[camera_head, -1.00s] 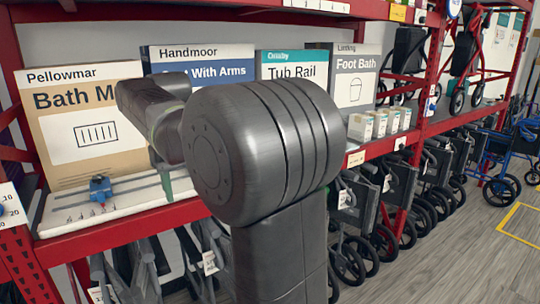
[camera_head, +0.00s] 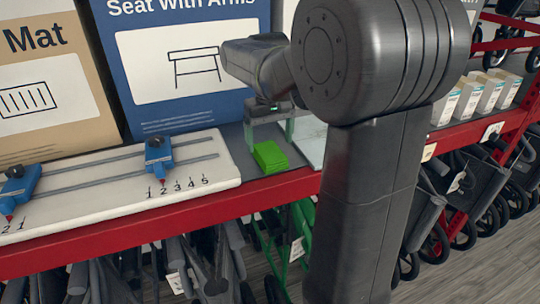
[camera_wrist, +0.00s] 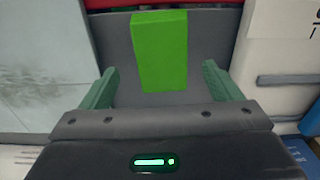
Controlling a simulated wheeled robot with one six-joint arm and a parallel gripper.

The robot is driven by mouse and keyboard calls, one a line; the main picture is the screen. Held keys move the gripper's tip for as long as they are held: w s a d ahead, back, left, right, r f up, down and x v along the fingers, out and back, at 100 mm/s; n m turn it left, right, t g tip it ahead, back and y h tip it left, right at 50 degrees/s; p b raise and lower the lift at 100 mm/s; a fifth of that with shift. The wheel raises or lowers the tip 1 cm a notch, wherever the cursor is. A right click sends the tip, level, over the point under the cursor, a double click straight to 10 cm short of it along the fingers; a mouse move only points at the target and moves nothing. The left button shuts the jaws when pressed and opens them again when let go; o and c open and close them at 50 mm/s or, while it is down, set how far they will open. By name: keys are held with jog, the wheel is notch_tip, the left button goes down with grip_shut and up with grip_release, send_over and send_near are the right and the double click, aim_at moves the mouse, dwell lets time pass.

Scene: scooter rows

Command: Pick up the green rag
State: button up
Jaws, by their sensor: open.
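The green rag (camera_head: 270,157) is a small, flat, bright green folded block. It lies on the grey shelf between a white board with rails and a pale panel. In the wrist view the rag (camera_wrist: 160,50) is at the upper middle, in line with the gap between my fingers. My gripper (camera_wrist: 160,88) is open, one green finger on each side, and nothing is between the pads. In the head view my gripper (camera_head: 269,130) points down just behind the rag. I cannot tell the exact height between the fingertips and the rag.
The white board (camera_head: 120,188) with blue sliders (camera_head: 158,157) on rails stands close left of the rag. A pale panel (camera_head: 312,145) is close on the right. Large boxes (camera_head: 185,60) stand behind. The red shelf edge (camera_head: 170,215) runs in front, with folded walkers below.

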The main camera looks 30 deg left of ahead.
aim_at(269, 151)
jog(key=f, duration=0.2)
jog(key=shift+s+d+f, duration=0.15)
jog(key=shift+s+f, duration=0.2)
jog(key=shift+f, duration=0.5)
jog(key=c, duration=1.1)
jog(key=shift+o, duration=0.2)
jog(key=shift+r, duration=0.1)
notch_tip(269, 151, up, 10)
jog(key=o, duration=0.3)
jog(key=shift+c, duration=1.2)
